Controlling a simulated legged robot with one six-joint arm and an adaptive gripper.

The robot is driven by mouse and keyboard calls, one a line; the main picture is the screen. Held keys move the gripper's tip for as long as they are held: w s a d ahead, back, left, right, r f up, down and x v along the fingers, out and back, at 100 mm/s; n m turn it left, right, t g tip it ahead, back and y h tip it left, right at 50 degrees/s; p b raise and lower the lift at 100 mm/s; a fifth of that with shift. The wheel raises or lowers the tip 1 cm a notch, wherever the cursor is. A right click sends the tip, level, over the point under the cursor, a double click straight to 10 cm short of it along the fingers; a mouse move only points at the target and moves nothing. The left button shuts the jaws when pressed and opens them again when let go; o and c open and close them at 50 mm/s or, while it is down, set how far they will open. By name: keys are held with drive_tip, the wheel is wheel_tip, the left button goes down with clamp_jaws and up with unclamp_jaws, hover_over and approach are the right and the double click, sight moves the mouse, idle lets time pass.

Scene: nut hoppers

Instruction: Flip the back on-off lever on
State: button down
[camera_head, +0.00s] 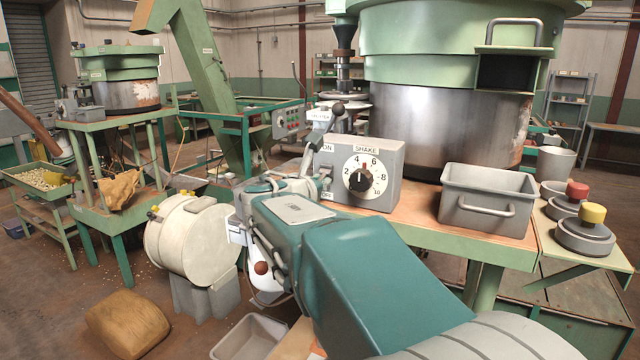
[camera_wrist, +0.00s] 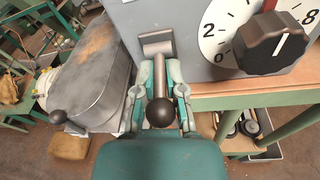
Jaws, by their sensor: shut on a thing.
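A grey control box (camera_head: 385,165) marked SHAKE, with an ON label at its left edge, stands on the bench. In the wrist view, a metal lever with a dark ball knob (camera_wrist: 160,112) comes out of a slot on this box, left of the black dial (camera_wrist: 273,44). My gripper (camera_wrist: 160,98) is shut on this lever, a finger on each side of its shaft. In the head view my wrist hides the fingers and most of the lever. Another lever with a dark ball (camera_head: 337,108) stands up behind the box. A dark-knobbed lever (camera_wrist: 58,117) also shows at left in the wrist view.
A grey bin (camera_head: 487,200) and red and yellow buttons (camera_head: 592,215) are right of the box. The large steel and green hopper (camera_head: 450,100) rises behind. A cream drum (camera_head: 188,240) is left of my wrist. A brown sack (camera_head: 127,323) lies on the floor.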

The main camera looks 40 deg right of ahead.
drive_tip(key=g+y, duration=0.1)
drive_tip(key=y, duration=0.1)
drive_tip(key=r+y, duration=0.1)
drive_tip(key=y, duration=0.1)
drive_tip(key=shift+r+g, duration=0.2)
drive_tip(key=shift+g, duration=0.2)
drive_tip(key=shift+r+g+y, duration=0.2)
drive_tip(key=shift+g+y, duration=0.15)
drive_tip(key=shift+y, duration=0.5)
drive_tip(key=shift+r+g+y, duration=0.15)
drive_tip(key=shift+g+y, duration=0.2)
drive_tip(key=shift+y, duration=0.5)
drive_tip(key=c, duration=0.7)
unclamp_jaws()
drive_tip(key=shift+w+d, duration=0.1)
drive_tip(key=v, duration=1.2)
drive_tip(key=shift+w+d, duration=0.1)
